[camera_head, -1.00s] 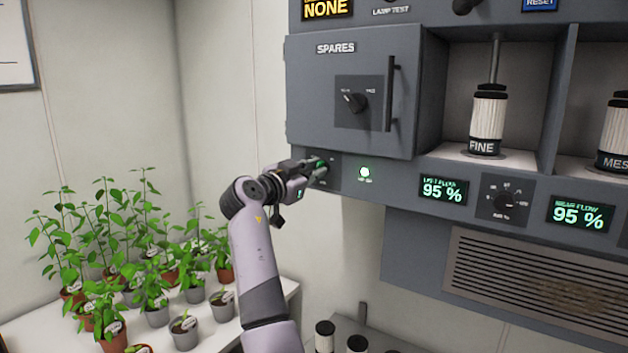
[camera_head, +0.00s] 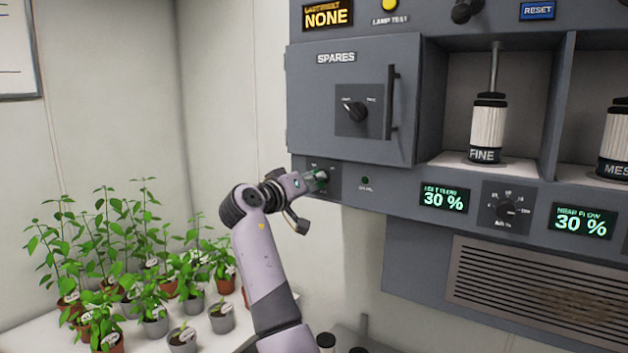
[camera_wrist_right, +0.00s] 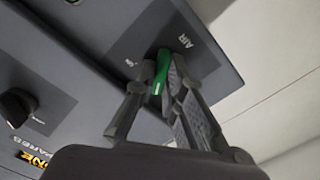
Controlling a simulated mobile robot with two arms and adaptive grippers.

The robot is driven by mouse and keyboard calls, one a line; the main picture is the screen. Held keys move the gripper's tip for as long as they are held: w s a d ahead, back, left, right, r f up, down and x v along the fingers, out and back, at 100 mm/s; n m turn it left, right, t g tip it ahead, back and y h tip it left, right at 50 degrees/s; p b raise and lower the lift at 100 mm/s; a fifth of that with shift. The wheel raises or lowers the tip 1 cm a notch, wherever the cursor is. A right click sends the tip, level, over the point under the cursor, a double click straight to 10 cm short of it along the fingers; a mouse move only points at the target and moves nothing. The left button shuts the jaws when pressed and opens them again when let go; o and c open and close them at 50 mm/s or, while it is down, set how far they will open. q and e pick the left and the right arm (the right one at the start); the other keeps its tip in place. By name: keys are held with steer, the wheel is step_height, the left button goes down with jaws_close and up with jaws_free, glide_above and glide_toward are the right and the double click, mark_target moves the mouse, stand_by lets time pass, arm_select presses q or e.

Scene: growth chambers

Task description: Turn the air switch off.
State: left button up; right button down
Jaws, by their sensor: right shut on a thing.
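The air switch is a green handle (camera_wrist_right: 160,72) on a dark plate marked AIR in the right wrist view. The small lamp (camera_head: 365,180) right of the switch is dark green and unlit. Two displays, (camera_head: 444,198) and (camera_head: 583,221), each read 30 %. My left gripper is not in view.
The SPARES door (camera_head: 350,95) with its knob (camera_head: 356,110) and bar handle is just above the switch. A flow dial (camera_head: 506,208) is to the right. Potted plants (camera_head: 150,300) stand on a white table at the left. Filter cylinders (camera_head: 488,130) stand in the bays.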

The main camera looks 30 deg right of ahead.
steer(key=shift+n, duration=1.1)
steer(key=c, duration=1.7)
jaws_free()
steer(key=v, duration=1.2)
steer(key=shift+f, duration=0.1)
